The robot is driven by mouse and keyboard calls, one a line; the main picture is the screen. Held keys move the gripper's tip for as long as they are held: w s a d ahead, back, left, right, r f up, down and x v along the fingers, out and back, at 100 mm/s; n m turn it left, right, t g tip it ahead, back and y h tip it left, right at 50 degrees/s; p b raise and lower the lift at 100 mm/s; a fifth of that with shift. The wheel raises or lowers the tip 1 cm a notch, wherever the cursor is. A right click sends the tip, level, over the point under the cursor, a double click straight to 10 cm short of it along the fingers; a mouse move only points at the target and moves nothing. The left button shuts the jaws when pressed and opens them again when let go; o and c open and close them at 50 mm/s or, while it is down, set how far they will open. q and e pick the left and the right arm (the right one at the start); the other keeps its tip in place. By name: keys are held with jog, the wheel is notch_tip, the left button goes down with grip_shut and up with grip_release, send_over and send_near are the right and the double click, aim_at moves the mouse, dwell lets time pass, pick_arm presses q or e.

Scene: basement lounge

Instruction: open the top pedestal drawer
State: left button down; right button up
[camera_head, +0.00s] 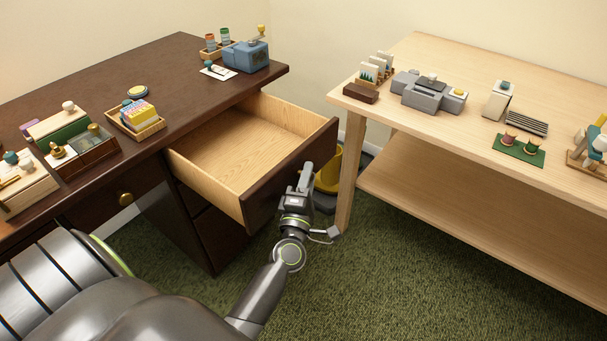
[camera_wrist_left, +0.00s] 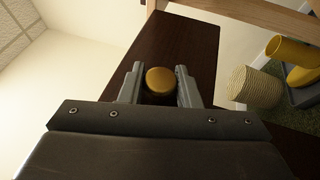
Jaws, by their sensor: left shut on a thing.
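The top pedestal drawer (camera_head: 240,142) of the dark wooden desk is pulled well out, and its pale wood inside is empty. Its dark front (camera_head: 322,150) faces right in the head view. My left gripper (camera_head: 306,172) is at the outer side of that front. In the left wrist view the gripper's two fingers (camera_wrist_left: 160,90) are shut on a round brass knob (camera_wrist_left: 160,79) on the dark drawer front (camera_wrist_left: 190,45). In the head view the knob is hidden behind the gripper. My right gripper is not in view.
The desk top (camera_head: 90,75) holds small trays, boxes and a blue device (camera_head: 246,55). A light wood table (camera_head: 470,75) stands close on the right, its leg (camera_head: 350,170) near the drawer front. A yellow object (camera_head: 328,175) stands behind the gripper. Green carpet (camera_head: 380,270) is clear in front.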

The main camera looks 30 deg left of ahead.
pick_arm(q)
jog(key=shift+d, duration=0.4)
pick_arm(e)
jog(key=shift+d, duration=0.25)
pick_arm(q)
jog(key=c, duration=1.1)
grip_release()
jog(key=shift+o, duration=0.2)
jog(key=shift+f, duration=0.1)
